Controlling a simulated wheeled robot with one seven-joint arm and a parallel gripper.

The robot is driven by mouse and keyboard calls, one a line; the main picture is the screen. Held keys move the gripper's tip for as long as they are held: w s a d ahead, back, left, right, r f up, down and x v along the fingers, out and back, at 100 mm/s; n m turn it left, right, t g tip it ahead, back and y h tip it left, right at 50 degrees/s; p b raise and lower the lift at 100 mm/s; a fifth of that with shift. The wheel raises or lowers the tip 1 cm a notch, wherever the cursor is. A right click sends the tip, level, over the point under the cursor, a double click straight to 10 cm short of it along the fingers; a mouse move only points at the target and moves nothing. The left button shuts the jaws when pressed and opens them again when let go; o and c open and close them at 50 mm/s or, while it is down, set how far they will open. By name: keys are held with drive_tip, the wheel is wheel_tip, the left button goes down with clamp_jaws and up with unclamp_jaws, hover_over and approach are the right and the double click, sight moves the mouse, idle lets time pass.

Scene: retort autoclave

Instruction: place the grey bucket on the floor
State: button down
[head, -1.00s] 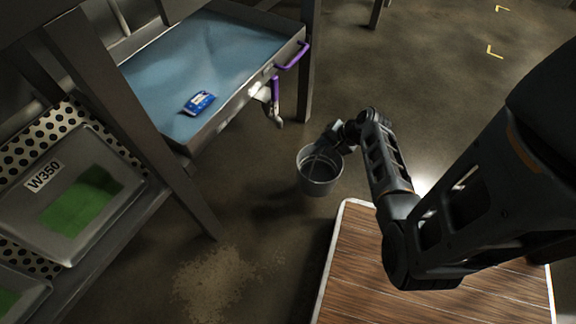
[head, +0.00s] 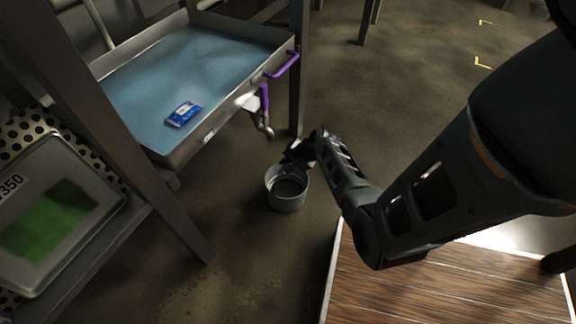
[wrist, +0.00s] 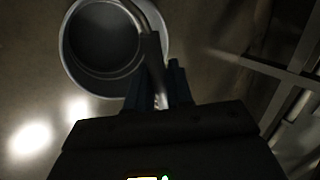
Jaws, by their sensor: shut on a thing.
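The grey bucket (head: 287,190) hangs or stands upright below my gripper (head: 300,152), near the floor between the tray rack and my wooden-topped base. In the wrist view the bucket (wrist: 75,62) is seen from above with its open mouth, and it looks empty. My gripper (wrist: 165,88) is shut on the bucket's handle (wrist: 151,50), which rises over the rim. I cannot tell whether the bucket's bottom touches the floor (head: 240,245).
A metal rack (head: 165,195) stands at the left, with a blue-bottomed tray (head: 205,75) holding a blue packet (head: 184,113). A purple-handled valve (head: 264,100) hangs at the tray's corner. Open floor lies beyond, with yellow corner marks (head: 482,63).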

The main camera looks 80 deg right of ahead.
drive_tip(key=shift+f, duration=0.2)
drive_tip(key=c, duration=1)
unclamp_jaws()
drive_tip(key=shift+r, duration=0.1)
